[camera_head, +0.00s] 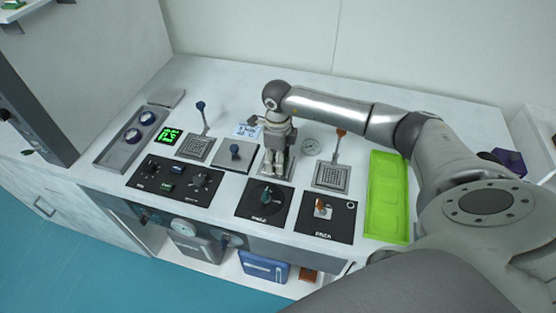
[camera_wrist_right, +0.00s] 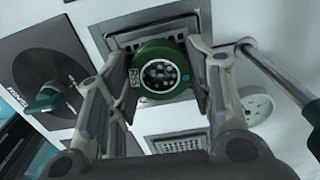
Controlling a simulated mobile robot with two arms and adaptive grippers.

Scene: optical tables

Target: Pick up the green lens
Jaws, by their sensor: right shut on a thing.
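The green lens (camera_wrist_right: 146,88) shows in the right wrist view as a round green ring with a dark face of pale dots and a small printed label on its left. My right gripper (camera_head: 277,165) reaches down over the middle of the table. Its two fingers stand on either side of the lens, shut on it. The lens is in front of a square metal fixture (camera_wrist_right: 128,40), and I cannot tell if they touch. In the head view the gripper hides the lens. My left gripper is not in view.
A metal stand with an orange-topped lever (camera_head: 330,177) is to the right, and one with a blue-topped lever (camera_head: 195,148) is to the left. Black control panels (camera_head: 263,211) line the front. A green tray (camera_head: 388,197) lies at the right. The back of the table is mostly clear.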

